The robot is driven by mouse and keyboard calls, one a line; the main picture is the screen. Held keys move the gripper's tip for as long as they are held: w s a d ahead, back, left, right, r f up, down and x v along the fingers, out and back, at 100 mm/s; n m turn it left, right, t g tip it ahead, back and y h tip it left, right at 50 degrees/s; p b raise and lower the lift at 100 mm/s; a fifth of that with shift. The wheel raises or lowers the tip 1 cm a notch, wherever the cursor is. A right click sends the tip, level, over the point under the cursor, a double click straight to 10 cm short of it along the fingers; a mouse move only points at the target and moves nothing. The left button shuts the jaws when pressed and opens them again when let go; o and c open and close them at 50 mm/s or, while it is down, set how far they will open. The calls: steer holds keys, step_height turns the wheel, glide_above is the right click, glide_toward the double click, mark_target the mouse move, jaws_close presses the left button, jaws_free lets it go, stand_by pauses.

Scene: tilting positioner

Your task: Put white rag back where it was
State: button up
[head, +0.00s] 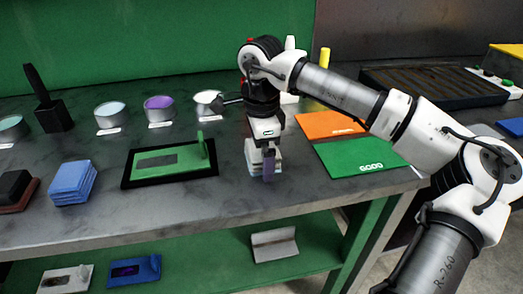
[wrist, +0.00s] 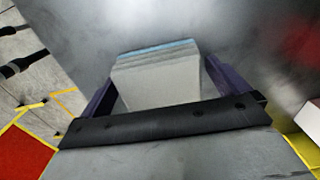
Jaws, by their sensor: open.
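A white folded rag, or a small stack of them with a pale blue layer, sits on the grey bench (head: 215,195) below my gripper (head: 262,168). The white stack (head: 254,154) is partly hidden by my gripper in the head view. In the wrist view the white stack (wrist: 158,85) lies between the two dark fingers of my gripper (wrist: 160,92). The fingers are open, one on each side of it. I cannot tell whether they touch it.
A green plate on a black mat (head: 128,180) lies left of my gripper. Blue cloths (head: 73,185) are stacked further left. Orange (head: 328,124) and green (head: 360,157) pads lie to the right. Round tins (head: 158,108) stand behind. The lower shelf holds a grey-white folded piece (head: 274,246).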

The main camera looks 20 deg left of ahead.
step_height(320, 180, up, 12)
steer(key=shift+r, duration=0.15)
stand_by(0.3)
